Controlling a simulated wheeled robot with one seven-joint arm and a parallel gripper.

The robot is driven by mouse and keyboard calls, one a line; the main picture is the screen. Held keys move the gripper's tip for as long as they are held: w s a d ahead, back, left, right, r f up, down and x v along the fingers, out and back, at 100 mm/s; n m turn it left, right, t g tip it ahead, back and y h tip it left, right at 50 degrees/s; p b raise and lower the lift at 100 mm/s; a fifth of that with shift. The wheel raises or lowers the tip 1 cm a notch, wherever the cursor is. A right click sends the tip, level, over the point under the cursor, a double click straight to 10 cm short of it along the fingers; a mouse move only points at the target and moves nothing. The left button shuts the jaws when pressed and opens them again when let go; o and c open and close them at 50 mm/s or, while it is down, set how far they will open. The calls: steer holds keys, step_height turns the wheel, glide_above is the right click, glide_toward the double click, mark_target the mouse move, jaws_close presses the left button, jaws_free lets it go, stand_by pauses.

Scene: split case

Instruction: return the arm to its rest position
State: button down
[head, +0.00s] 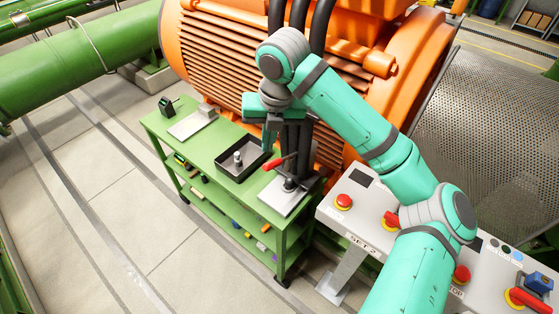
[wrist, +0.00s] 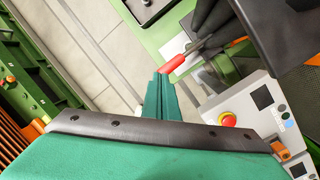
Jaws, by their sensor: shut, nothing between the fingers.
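My teal arm reaches from the lower right of the head view up and over to the green bench. My gripper (head: 268,148) points down above the bench, between the dark tray and the red-handled lever. In the wrist view the gripper's fingers (wrist: 162,88) are together with nothing between them. The lever's red handle (head: 277,163) is close to the fingertips in the head view. The red handle also shows in the wrist view (wrist: 174,64), just right of the fingertips; I cannot tell the exact gap.
The green bench (head: 160,128) carries a dark tray (head: 222,172) with a small metal cylinder (head: 237,158). A grey control panel (head: 335,215) with a red button (head: 344,201) stands beside my arm. A large orange machine (head: 215,55) rises behind. The floor at left is clear.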

steer(key=shift+w+r, duration=0.1)
steer(key=shift+r, duration=0.8)
steer(key=w+a+f+m+t+y, duration=0.1)
steer(key=a+f+m+t+y, duration=0.15)
steer(key=a+m+y, duration=0.55)
steer(key=w+a+f+m+t+y, duration=0.1)
steer(key=a+f+m+t+y, duration=0.2)
steer(key=a, duration=0.8)
steer(key=s+d+f+m+t+h, duration=0.2)
steer(key=s+d+f+m+t, duration=0.15)
steer(key=f+m+t, duration=0.6)
steer(key=s+d+f+m+g+h, duration=0.1)
steer(key=s+d+f+m+h, duration=0.5)
steer(key=s+d+f+m, duration=0.5)
steer(key=s+d+m+h, duration=0.2)
steer(key=s+d, duration=0.3)
steer(key=s, duration=0.8)
steer(key=s+d+m+h, duration=0.2)
steer(key=s+d+m, duration=0.2)
steer(key=s, duration=0.9)
steer(key=shift+s+d+r+h, duration=0.3)
steer(key=shift+s+d+r, duration=0.1)
steer(key=shift+d, duration=0.1)
